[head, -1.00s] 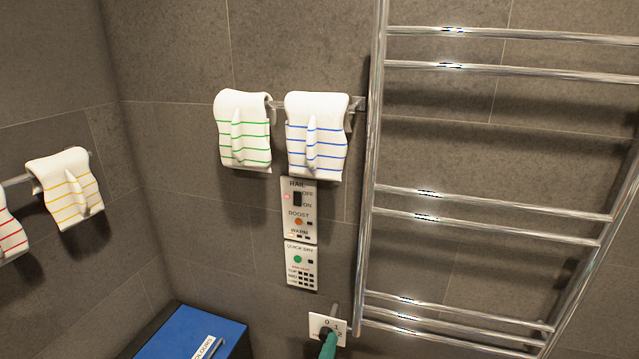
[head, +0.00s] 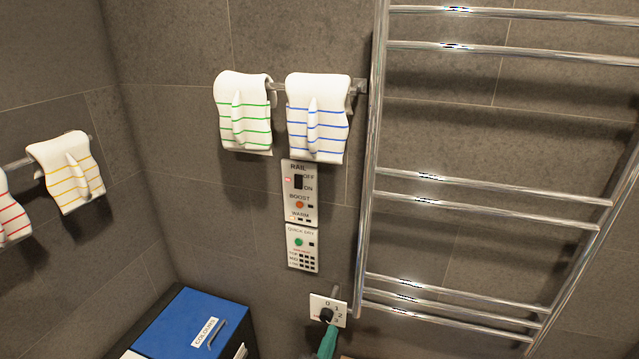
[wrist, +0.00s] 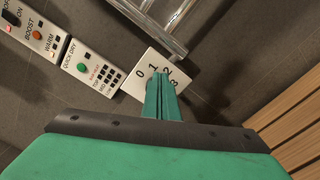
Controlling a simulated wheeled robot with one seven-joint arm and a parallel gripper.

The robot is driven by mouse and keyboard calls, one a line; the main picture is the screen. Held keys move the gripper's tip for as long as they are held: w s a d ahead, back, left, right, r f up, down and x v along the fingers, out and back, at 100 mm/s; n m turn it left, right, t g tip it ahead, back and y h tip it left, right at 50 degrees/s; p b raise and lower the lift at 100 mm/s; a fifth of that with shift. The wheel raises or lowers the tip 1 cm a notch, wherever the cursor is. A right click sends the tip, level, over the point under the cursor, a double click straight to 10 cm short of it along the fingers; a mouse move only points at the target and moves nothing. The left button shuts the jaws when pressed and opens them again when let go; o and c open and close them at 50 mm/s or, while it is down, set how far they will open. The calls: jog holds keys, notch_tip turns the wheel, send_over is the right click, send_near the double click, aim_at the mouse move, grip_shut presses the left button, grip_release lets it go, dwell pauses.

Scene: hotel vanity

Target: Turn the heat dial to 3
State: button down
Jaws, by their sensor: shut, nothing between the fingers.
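The heat dial is a dark round knob (head: 326,314) on a small white plate (head: 316,302) low on the tiled wall, with the numbers 0 to 3 around it. The plate also shows in the wrist view (wrist: 133,84), where my fingers hide the knob. Which number the knob points to is too small to tell. My green gripper (head: 330,328) is shut and empty, just below the knob in the head view. In the wrist view its fingertips (wrist: 162,84) overlap the plate below the numbers. I cannot tell whether they touch the knob.
A chrome towel rail (head: 368,180) stands close to the plate's right. Control panels RAIL (head: 291,210) and QUICK DRY (head: 292,258) are above it. A blue-topped box (head: 180,318) is at the lower left. Striped towels hang above. Wooden slats (wrist: 290,125) lie right in the wrist view.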

jog(key=shift+v, duration=1.1)
jog(key=s+a+f+m+g+y, duration=0.15)
jog(key=s+f+m, duration=0.25)
jog(key=s, duration=0.8)
jog(key=s+a+f+m+g+y, duration=0.1)
jog(key=s+f+m+y, duration=0.25)
jog(key=s, duration=0.85)
jog(key=s+r+m, duration=0.5)
jog(key=s+m, duration=0.1)
jog(key=s, duration=0.4)
jog(key=s+r+m, duration=0.6)
jog(key=s+m, duration=0.1)
jog(key=s, duration=0.3)
jog(key=shift+r+t+y, duration=0.3)
jog(key=shift+t, duration=0.05)
